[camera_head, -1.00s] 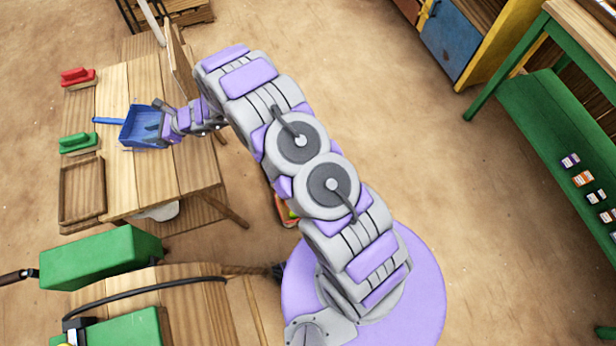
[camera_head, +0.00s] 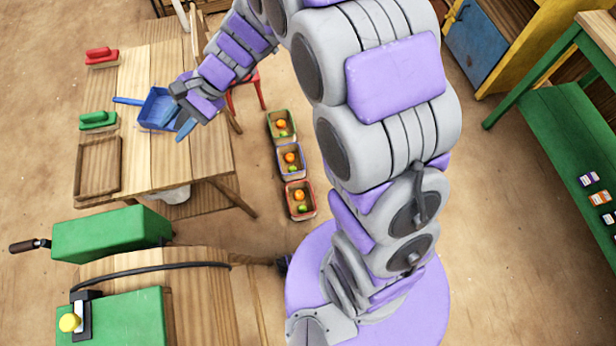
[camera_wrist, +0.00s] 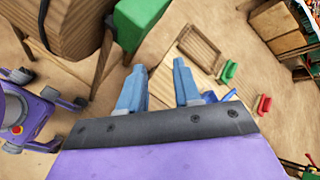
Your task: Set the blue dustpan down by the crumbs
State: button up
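The blue dustpan (camera_head: 157,110) lies on the wooden table (camera_head: 190,165), its handle pointing left. Part of it shows in the wrist view (camera_wrist: 222,96), right of the fingers. My gripper (camera_head: 183,120) is at the dustpan's right edge in the head view and overlaps it there. In the wrist view my gripper (camera_wrist: 159,68) has its two blue-grey fingers apart, with nothing held between them. I cannot make out any crumbs; the gripper covers part of the table beside the dustpan.
A red brush (camera_head: 101,56), a green brush (camera_head: 98,120) and an empty wooden tray (camera_head: 78,180) lie along the table's left side. Three small bins with fruit stand on the floor, including a red-rimmed one (camera_head: 314,212). A green box (camera_head: 110,232) stands in front.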

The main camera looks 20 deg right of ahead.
jog(key=s+d+r+n+h, duration=0.2)
jog(key=s+d+n+h, duration=0.2)
jog(key=s+d, duration=0.9)
jog(key=s+d+r+n+h, duration=0.2)
jog(key=s+d+n+h, duration=0.2)
jog(key=s+d, duration=0.9)
jog(key=shift+s+d+h, duration=0.15)
jog(key=shift+d+h, duration=0.35)
jog(key=shift+h, duration=0.6)
jog(key=shift+r, duration=0.15)
